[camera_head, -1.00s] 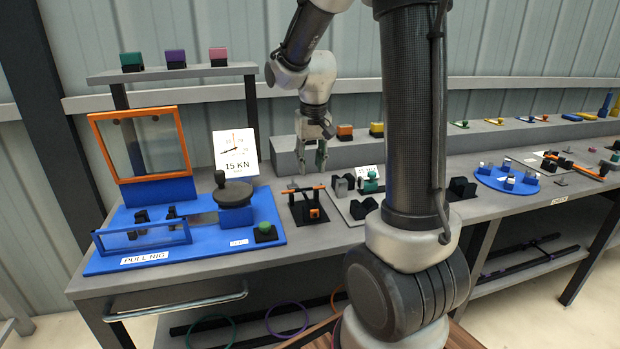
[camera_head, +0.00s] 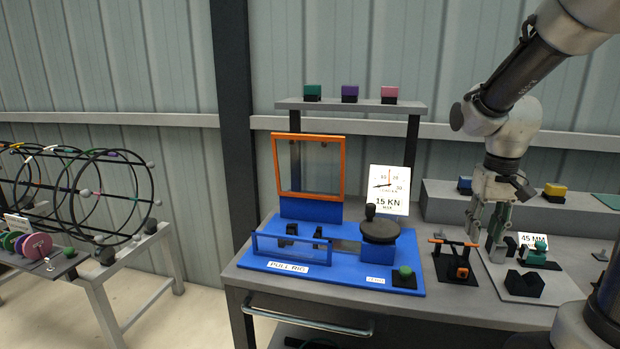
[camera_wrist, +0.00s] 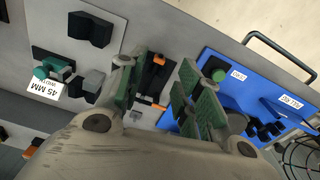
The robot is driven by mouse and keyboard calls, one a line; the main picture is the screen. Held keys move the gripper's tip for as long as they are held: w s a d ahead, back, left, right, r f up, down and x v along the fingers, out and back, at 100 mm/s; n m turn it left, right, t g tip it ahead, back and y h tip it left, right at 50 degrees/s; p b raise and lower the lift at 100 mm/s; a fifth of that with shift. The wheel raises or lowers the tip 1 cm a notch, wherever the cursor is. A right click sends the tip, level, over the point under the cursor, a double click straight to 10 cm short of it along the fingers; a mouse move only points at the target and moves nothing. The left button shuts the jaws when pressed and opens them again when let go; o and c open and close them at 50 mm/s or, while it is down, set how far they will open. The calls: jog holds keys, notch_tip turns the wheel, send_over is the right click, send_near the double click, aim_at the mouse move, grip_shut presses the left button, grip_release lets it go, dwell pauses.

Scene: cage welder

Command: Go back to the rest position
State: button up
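My gripper (camera_head: 487,226) hangs fingers-down over the bench, between the black-and-orange fixture and the 45 MM fixture in the head view. In the wrist view my gripper (camera_wrist: 160,95) has its two green-padded fingers spread apart, with nothing between the pads. The black stand with an orange handle (camera_head: 457,262) is just left of the fingers; in the wrist view this stand (camera_wrist: 152,78) shows below, in the gap between them. The bench top (camera_head: 425,305) lies beneath.
The blue pull rig (camera_head: 330,279) with its orange-framed window stands left of my gripper. The grey plate (camera_head: 545,292) with black blocks and a 45 MM card (camera_head: 533,239) is at right. A rack with black hoops (camera_head: 75,200) stands far left. Floor between is open.

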jog(key=s+a+r+n+t, duration=0.1)
jog(key=s+r+t, duration=0.1)
jog(key=s+r, duration=0.2)
jog(key=s+a+r+t, duration=0.1)
jog(key=s+a+r, duration=0.1)
jog(key=s, duration=0.9)
jog(key=shift+a+r+n+t, duration=0.3)
jog(key=shift+r+n+t, duration=0.1)
jog(key=shift+r, duration=0.5)
